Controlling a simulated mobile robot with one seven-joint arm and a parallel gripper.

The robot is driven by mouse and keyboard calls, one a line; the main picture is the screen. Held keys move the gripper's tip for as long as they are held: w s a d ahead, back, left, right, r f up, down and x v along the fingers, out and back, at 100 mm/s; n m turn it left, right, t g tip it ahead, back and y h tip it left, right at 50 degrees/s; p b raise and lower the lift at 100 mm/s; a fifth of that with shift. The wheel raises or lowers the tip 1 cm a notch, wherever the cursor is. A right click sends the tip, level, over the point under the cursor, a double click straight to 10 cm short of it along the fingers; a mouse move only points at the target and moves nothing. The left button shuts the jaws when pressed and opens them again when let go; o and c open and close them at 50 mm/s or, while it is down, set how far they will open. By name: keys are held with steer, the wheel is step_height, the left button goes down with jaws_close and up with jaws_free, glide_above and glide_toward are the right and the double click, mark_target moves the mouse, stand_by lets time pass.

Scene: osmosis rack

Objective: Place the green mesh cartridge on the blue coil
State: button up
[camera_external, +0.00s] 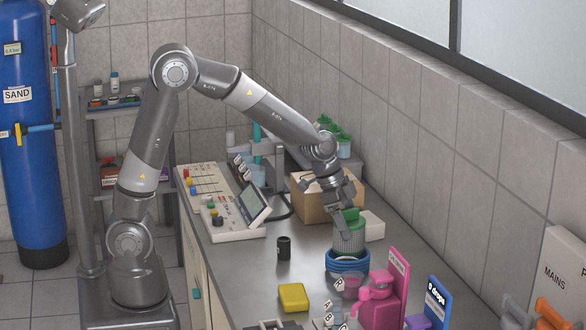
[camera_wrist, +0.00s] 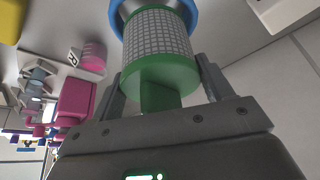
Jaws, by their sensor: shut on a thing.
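The green mesh cartridge (camera_external: 348,238) is a pale mesh cylinder with green ends and a green grip on top. It stands upright at the blue coil (camera_external: 347,265), a stack of blue rings on the bench. In the wrist view, the cartridge (camera_wrist: 157,38) has its far end within the outline of the blue coil (camera_wrist: 116,20). I cannot tell whether its weight rests there. My gripper (camera_external: 346,212) points down from above and is shut on the cartridge's green grip. In the wrist view, my gripper (camera_wrist: 162,92) has one finger on each side of the grip.
A pink dispenser (camera_external: 379,305) and a blue sign (camera_external: 437,300) stand in front and to the right. A yellow block (camera_external: 293,297) and a black cup (camera_external: 284,248) are to the left. A cardboard box (camera_external: 312,205) and a white box (camera_external: 373,226) stand behind. The tiled wall borders the right.

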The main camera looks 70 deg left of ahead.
steer(key=o, duration=1)
steer(key=shift+f, duration=0.1)
steer(key=v, duration=1.1)
steer(key=s+a+r+n+t+y, duration=0.1)
steer(key=s+a+n, duration=0.1)
steer(key=s, duration=1.1)
steer(key=s+a+r+n+y, duration=0.1)
steer(key=s+n, duration=0.3)
steer(key=s, duration=0.9)
steer(key=shift+a+r+n+t+y, duration=0.3)
steer(key=shift+a+r+n+t, duration=0.15)
steer(key=shift+a, duration=0.2)
